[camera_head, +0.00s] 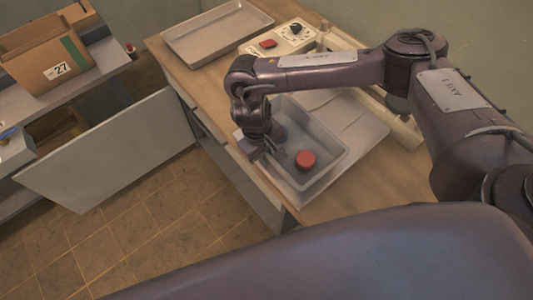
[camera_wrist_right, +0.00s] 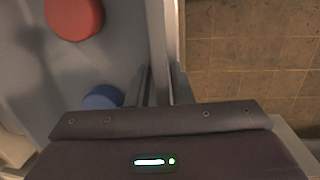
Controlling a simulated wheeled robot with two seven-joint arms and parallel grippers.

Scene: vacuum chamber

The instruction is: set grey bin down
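The grey bin (camera_head: 312,131) is on the right part of the wooden counter, over a pale sheet or tray (camera_head: 363,128); I cannot tell whether it touches it. It holds a red round piece (camera_head: 305,160) and a blue piece (camera_head: 278,132) partly hidden by my arm. My right gripper (camera_head: 270,153) is at the bin's left wall, pointing down. In the right wrist view its fingers (camera_wrist_right: 162,88) are on both sides of the bin's wall (camera_wrist_right: 157,30) and look closed on it. The red piece (camera_wrist_right: 75,16) and blue piece (camera_wrist_right: 103,97) lie inside. My left gripper is not in view.
A shallow metal tray (camera_head: 217,35) and a white device with a knob (camera_head: 279,38) stand farther back on the counter (camera_head: 190,79). A pale frame borders the sheet at right. A cardboard box (camera_head: 48,58) sits on a bench at left. Tiled floor lies between.

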